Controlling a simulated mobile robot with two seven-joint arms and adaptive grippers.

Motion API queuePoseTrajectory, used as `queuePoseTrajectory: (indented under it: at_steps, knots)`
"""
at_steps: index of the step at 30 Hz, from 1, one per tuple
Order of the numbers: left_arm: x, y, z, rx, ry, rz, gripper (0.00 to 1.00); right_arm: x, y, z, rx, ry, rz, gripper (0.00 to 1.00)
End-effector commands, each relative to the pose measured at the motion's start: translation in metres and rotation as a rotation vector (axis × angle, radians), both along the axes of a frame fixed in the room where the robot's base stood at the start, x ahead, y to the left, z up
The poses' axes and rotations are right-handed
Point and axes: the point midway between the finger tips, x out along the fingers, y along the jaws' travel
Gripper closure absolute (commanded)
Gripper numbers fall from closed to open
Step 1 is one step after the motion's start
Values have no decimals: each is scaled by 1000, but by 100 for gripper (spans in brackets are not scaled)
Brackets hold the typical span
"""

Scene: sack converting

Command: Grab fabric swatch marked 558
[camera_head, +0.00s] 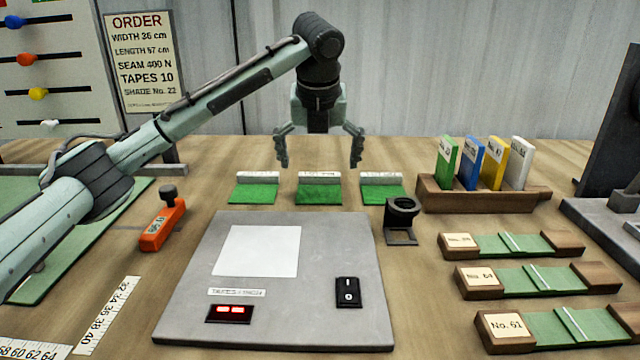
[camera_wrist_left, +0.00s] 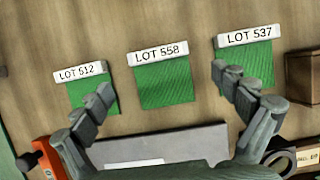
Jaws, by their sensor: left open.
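Three green fabric swatches with white lot labels lie in a row on the table. The middle one, the swatch marked LOT 558 (camera_head: 319,191), also shows in the left wrist view (camera_wrist_left: 165,86), where its label reads clearly. The LOT 512 swatch (camera_wrist_left: 92,90) lies to its left and the LOT 537 swatch (camera_wrist_left: 246,60) to its right. My left gripper (camera_head: 319,152) is open and empty, above the swatches. In the left wrist view its fingertips (camera_wrist_left: 161,84) spread to either side of the LOT 558 swatch. My right gripper is not seen.
A grey scale (camera_head: 330,300) stands in front of the swatches. A black ring stand (camera_head: 402,222) is near the right swatch. An orange tool (camera_head: 160,228) lies at left. A wooden rack (camera_head: 480,196) with coloured cards and several numbered sample blocks occupy the right.

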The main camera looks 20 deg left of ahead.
Motion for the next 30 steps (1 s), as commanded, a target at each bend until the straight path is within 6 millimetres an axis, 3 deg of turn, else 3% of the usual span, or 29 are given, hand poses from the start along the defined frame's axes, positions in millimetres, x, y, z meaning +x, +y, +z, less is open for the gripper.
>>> queuePoseTrajectory:
  at_steps: [7,16,26,30]
  knots:
    - [18,6,-31,1,2,1,3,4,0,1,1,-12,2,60]
    - [21,7,-36,1,0,0,3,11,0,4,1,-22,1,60]
    - [20,7,-36,1,0,1,42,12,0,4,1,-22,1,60]
    - [20,7,-36,1,0,1,43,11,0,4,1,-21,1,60]
